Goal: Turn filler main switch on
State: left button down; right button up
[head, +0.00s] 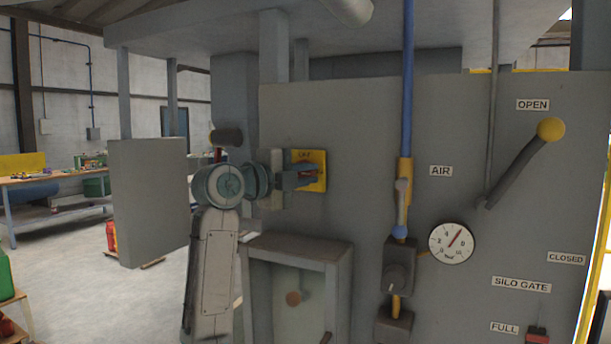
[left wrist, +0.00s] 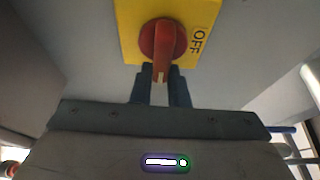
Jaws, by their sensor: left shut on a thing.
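The filler main switch is a red rotary knob on a yellow plate (head: 319,160) on the grey machine panel, left of centre in the head view. The plate carries the word OFF. In the left wrist view the red knob (left wrist: 163,40) sits on the yellow plate (left wrist: 130,22), with its handle pointing at my fingers. My left gripper (head: 304,178) reaches the knob from the left and is shut on its handle. Its dark fingers (left wrist: 160,82) stand on both sides of the handle tip. My right gripper is not in view.
Right of the switch are a blue air pipe (head: 408,80) with a yellow valve, a pressure gauge (head: 452,243) and the silo gate lever (head: 520,165) with a yellow ball. A framed box (head: 295,250) juts out below the switch. A grey panel (head: 148,200) hangs at left.

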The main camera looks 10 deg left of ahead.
pick_arm(q)
jog(key=shift+f, duration=0.1)
dwell(0.3)
jog(key=c, duration=1.4)
grip_release()
jog(key=shift+s, duration=0.1)
